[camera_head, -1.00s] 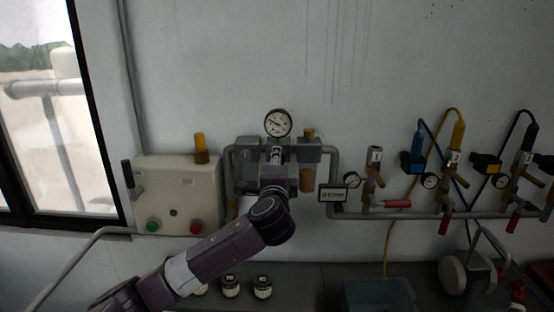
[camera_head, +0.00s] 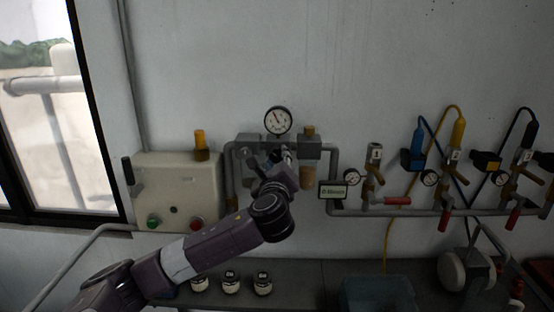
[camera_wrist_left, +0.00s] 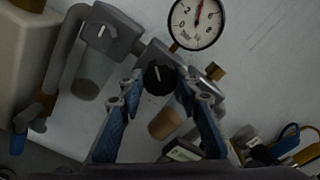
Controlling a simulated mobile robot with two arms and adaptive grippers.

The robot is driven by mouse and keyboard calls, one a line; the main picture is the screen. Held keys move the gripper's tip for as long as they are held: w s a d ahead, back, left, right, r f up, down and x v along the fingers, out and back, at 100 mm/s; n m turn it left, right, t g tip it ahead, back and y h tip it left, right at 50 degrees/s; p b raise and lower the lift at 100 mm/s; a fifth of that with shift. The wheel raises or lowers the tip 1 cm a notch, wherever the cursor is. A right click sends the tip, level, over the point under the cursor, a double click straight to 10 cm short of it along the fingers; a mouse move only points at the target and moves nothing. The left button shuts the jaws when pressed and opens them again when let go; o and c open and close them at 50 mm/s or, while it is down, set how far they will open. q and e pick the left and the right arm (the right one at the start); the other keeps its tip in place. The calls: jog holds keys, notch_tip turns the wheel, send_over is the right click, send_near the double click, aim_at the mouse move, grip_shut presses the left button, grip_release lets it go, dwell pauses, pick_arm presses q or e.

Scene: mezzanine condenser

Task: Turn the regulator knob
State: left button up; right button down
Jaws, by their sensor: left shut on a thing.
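The regulator knob (camera_wrist_left: 159,78) is a round black knob with a pale pointer line, on the grey regulator body between two filter bowls. My left gripper (camera_wrist_left: 157,88) is shut on it, with a blue-padded finger on each side. In the head view my left gripper (camera_head: 280,157) is in front of the regulator, and my wrist mostly hides the knob. The pressure gauge (camera_head: 277,121), white-faced with a red needle, sits directly above; it also shows in the left wrist view (camera_wrist_left: 197,22). My right gripper is not in view.
A beige control box (camera_head: 178,192) with green and red buttons hangs left of the regulator. A small labelled display (camera_head: 339,191) and a pipe with several valves are to the right. Small labelled jars (camera_head: 231,284) stand on the bench below. The wall above is clear.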

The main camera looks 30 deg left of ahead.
pick_arm(q)
jog(key=shift+m, duration=0.9)
jog(key=o, duration=1.2)
jog(key=shift+c, duration=0.2)
jog(key=shift+d, duration=0.1)
jog(key=v, duration=1.2)
jog(key=shift+f, duration=0.1)
